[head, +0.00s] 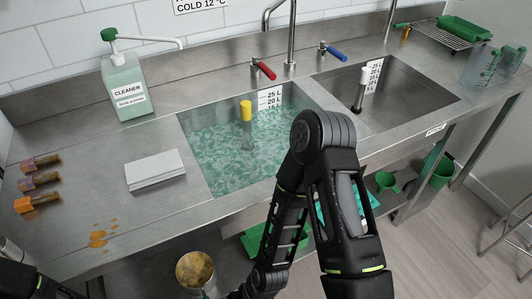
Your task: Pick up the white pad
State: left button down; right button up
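The white pad (154,170) lies flat on the steel counter, left of the filled sink. It looks like a thick white block or stack, and nothing touches it or covers it. A black arm of mine rises from the bottom centre, bends at its elbow in front of the sinks and runs back down to the bottom edge. Its gripper does not show. Only dark arm parts of mine show at the bottom left corner. No gripper is near the pad.
A cleaner bottle (126,88) stands behind the pad. The left sink (215,150) holds green liquid; the right sink (410,85) looks empty. A metal pot (197,272) is below the counter edge.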

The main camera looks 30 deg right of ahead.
aim_at(142, 173)
jog(key=k+l+u, duration=0.2)
jog(key=u, duration=0.2)
jog(key=k+l+u, duration=0.1)
jog(key=k+u, duration=0.15)
jog(key=u, duration=0.2)
jog(key=k+u, duration=0.25)
jog(key=u, duration=0.15)
